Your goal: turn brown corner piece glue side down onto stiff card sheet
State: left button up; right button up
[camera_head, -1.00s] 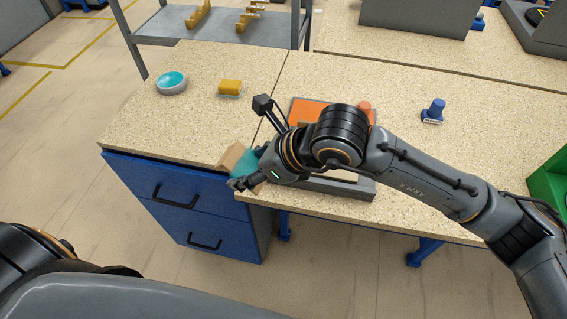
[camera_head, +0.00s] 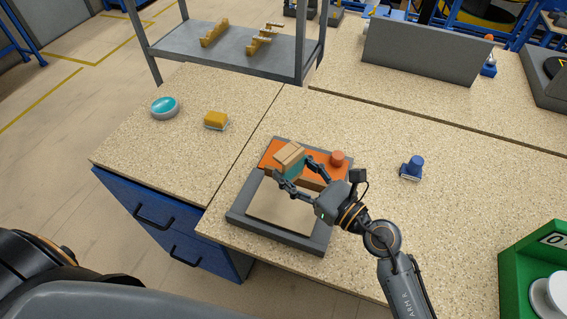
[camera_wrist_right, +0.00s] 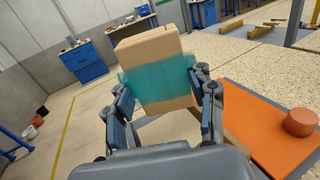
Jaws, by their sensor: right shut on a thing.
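The brown corner piece (camera_head: 289,154) is held in my right gripper (camera_head: 294,174), above the orange pad and the far side of the grey frame. In the right wrist view the brown piece (camera_wrist_right: 150,47) sits between the two fingers of the gripper (camera_wrist_right: 164,100), with a translucent teal layer (camera_wrist_right: 158,80) across its lower part. The stiff card sheet (camera_head: 278,212) appears to be the tan sheet lying inside the grey frame (camera_head: 262,234), below and nearer than the gripper. The piece is apart from the sheet. My left gripper is out of view.
An orange pad (camera_head: 270,157) with a round orange knob (camera_head: 337,158) lies at the frame's far side. A teal dish (camera_head: 165,107), a yellow block (camera_head: 216,119) and a blue-handled stamp (camera_head: 413,167) stand around it.

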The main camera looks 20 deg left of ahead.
jog(key=shift+s+a, duration=0.2)
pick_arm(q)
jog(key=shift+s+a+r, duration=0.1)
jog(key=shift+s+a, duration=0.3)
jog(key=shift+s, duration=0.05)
pick_arm(e)
jog(key=shift+d+f+b, duration=0.15)
jog(key=shift+f+b, duration=0.25)
jog(key=shift+f, duration=0.2)
notch_tip(320, 180, down, 8)
jog(key=b, duration=0.7)
jog(key=shift+r, duration=0.15)
pick_arm(q)
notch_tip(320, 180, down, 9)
jog(key=b, duration=0.1)
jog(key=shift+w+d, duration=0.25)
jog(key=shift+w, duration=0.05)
pick_arm(e)
jog(key=shift+f, duration=0.65)
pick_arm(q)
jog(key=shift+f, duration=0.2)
pick_arm(e)
jog(key=o, duration=1.2)
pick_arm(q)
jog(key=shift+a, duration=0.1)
